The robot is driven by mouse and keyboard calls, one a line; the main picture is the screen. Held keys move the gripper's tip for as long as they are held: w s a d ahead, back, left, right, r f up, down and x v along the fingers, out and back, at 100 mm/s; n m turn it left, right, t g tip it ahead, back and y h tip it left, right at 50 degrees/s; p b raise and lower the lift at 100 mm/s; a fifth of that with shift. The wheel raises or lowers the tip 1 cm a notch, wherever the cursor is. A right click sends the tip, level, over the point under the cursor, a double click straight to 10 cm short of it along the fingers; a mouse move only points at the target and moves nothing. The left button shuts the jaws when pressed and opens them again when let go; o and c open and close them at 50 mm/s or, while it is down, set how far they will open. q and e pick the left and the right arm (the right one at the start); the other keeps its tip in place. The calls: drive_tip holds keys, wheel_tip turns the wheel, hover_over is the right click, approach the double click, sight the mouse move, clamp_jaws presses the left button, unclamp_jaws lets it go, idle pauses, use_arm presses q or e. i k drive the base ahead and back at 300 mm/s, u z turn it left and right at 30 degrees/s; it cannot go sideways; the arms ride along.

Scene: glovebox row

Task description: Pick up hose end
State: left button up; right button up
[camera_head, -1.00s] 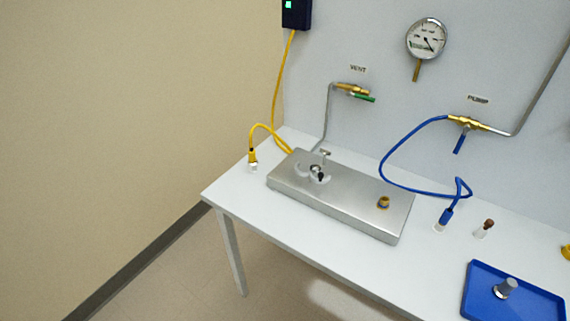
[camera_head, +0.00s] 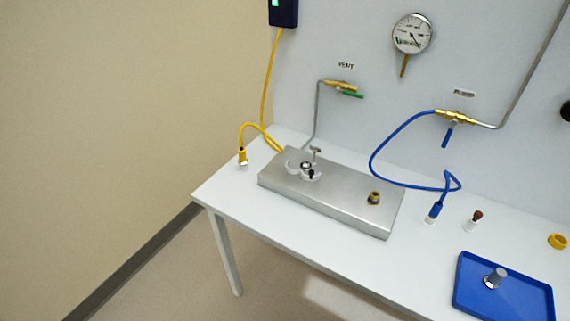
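A blue hose (camera_head: 373,166) runs from the brass pump valve (camera_head: 455,118) on the wall and loops down to the table. Its hose end (camera_head: 435,210) is a blue fitting that stands upright in a small white holder (camera_head: 429,220) near the right end of the metal block. Neither of my grippers shows in this view.
A metal block (camera_head: 330,195) with a clamp (camera_head: 304,168) and a brass port (camera_head: 374,198) lies on the white table (camera_head: 225,192). A yellow cable plug (camera_head: 242,156) stands at the left. A blue tray (camera_head: 470,303) holds a metal cylinder (camera_head: 495,278). A brown-topped piece (camera_head: 476,217) and a yellow ring (camera_head: 557,241) are at right.

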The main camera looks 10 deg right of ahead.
sight(243, 159)
drive_tip(key=u, duration=1.25)
drive_tip(key=i, duration=1.3)
drive_tip(key=z, duration=2.75)
